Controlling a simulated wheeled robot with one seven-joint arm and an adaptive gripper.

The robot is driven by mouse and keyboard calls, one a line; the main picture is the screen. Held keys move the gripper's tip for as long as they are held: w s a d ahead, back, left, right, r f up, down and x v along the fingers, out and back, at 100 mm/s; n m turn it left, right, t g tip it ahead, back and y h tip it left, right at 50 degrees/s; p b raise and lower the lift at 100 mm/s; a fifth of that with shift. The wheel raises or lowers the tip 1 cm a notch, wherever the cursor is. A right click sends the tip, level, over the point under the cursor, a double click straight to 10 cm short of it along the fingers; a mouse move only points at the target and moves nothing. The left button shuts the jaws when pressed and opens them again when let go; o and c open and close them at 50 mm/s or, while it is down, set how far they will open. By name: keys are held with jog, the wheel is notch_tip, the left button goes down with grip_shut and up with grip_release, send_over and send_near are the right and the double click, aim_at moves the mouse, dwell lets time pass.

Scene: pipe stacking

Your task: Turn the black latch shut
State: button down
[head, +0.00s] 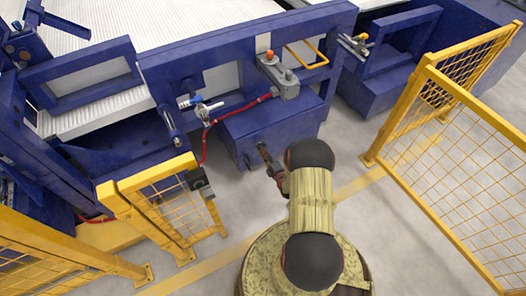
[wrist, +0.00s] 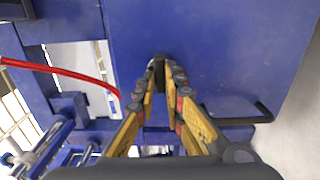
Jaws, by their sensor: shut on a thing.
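The black latch (wrist: 159,66) is on the face of a blue cabinet (head: 276,130). It is small and dark in the wrist view, partly hidden between the fingers. My gripper (wrist: 162,75) is closed around it, with one yellow-and-black finger on each side. In the head view my gripper (head: 263,151) reaches the front face of the blue cabinet, and the latch is too small and covered to make out there. The exact turn angle of the latch cannot be told.
A black bent handle (wrist: 250,115) sticks out to the right of the fingers. A red hose (head: 238,110) runs along the blue frame to a grey control box (head: 280,78). Yellow mesh fences (head: 470,150) stand at right and left.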

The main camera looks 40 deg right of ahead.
jog(key=shift+a, duration=0.1)
jog(key=c, duration=1.9)
grip_release()
jog(key=v, duration=1.2)
jog(key=shift+f, duration=0.1)
